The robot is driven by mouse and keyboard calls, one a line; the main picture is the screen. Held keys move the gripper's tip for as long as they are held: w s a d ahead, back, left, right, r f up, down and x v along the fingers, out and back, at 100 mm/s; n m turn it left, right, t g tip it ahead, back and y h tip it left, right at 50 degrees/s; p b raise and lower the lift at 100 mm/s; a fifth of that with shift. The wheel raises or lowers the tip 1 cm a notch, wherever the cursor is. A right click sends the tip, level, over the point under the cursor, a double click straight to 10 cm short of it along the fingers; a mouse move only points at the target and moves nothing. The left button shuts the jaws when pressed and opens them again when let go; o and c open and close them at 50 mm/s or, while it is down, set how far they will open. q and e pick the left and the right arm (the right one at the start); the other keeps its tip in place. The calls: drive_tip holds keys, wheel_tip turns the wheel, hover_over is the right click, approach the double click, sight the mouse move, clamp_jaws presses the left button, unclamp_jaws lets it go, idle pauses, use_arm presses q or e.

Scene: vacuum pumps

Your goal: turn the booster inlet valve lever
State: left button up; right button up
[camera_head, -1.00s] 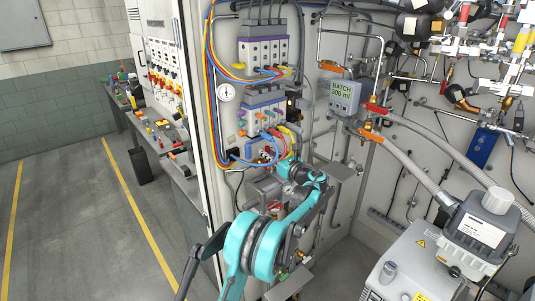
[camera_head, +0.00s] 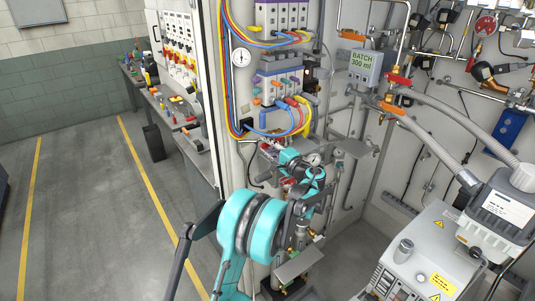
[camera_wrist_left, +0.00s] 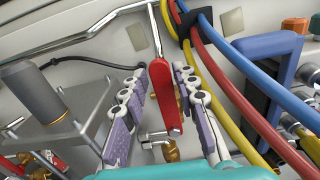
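A red valve lever (camera_wrist_left: 166,95) with a long flat handle shows in the left wrist view, in front of brass fittings. My left gripper (camera_wrist_left: 160,72) is open, with one grey-purple finger on each side of the lever. Gaps show on both sides, and the lever does not look clamped. In the head view my teal left arm reaches in from the bottom, and its wrist (camera_head: 303,170) is at the pipework below the valve blocks. The fingertips and this lever are hard to make out there. My right gripper is not in view.
Blue, red and yellow hoses (camera_wrist_left: 235,75) run close to the right finger. A grey cylinder on a bracket (camera_wrist_left: 40,95) stands at the left. In the head view a batch counter (camera_head: 365,65) hangs on the wall, and a pump (camera_head: 420,255) stands lower right. The floor at left is clear.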

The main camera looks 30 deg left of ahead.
use_arm(q)
drive_tip(key=shift+r, duration=0.2)
drive_tip(key=shift+d, duration=0.1)
drive_tip(key=shift+v, duration=0.95)
drive_tip(key=b+v, duration=0.1)
drive_tip(key=v, duration=0.5)
idle(0.3)
drive_tip(key=shift+s, duration=0.1)
